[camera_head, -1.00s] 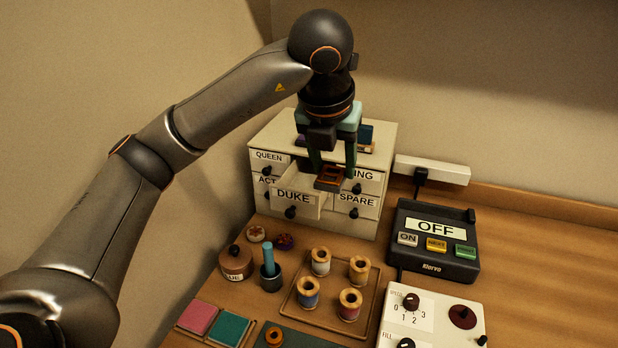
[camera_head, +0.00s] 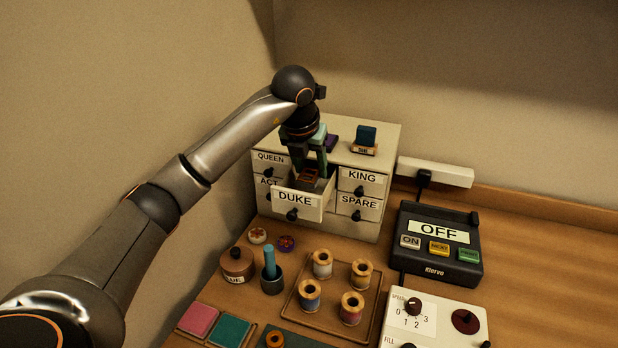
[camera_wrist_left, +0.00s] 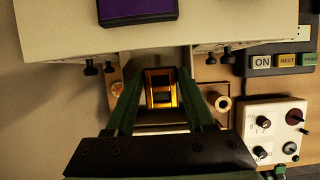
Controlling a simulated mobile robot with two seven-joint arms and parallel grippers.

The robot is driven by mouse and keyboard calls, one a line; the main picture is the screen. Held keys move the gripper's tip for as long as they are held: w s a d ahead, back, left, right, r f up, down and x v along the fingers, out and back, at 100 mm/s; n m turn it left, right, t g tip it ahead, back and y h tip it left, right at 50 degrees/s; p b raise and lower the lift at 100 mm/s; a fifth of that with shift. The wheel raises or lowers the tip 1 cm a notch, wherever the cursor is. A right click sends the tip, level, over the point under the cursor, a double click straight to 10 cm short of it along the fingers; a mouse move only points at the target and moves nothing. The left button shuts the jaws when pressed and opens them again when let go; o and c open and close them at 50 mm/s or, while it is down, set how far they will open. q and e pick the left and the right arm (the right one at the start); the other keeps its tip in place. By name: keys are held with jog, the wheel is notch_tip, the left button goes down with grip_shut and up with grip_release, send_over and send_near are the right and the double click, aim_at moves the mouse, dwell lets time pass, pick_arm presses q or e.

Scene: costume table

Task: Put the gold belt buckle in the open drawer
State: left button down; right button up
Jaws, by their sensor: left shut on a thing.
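The gold belt buckle (camera_wrist_left: 161,88) is a rectangular frame held between the green fingers of my left gripper (camera_wrist_left: 163,95) in the left wrist view. In the head view the buckle (camera_head: 310,175) is at the opening of the pulled-out drawer labelled DUKE (camera_head: 297,203), behind its front panel. My left gripper (camera_head: 309,172) points down over this drawer and is shut on the buckle. I cannot tell whether the buckle touches the drawer floor. My right gripper is not in view.
The white drawer cabinet (camera_head: 385,150) has other drawers labelled QUEEN, KING and SPARE, which are closed. Thread spools stand on a tray (camera_head: 327,321) in front. A control box reading OFF (camera_head: 438,235) is at the right. A purple item (camera_wrist_left: 137,9) lies on the cabinet top.

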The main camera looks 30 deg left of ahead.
aim_at(307, 173)
pick_arm(q)
jog(key=f, duration=0.2)
jog(key=f+p, duration=0.1)
jog(key=shift+w+a+f, duration=0.15)
jog(key=shift+w+a, duration=0.05)
jog(key=shift+a, duration=0.1)
jog(key=shift+f, duration=0.3)
jog(key=shift+f, duration=0.1)
jog(key=c, duration=0.5)
grip_release()
jog(key=shift+c, duration=0.2)
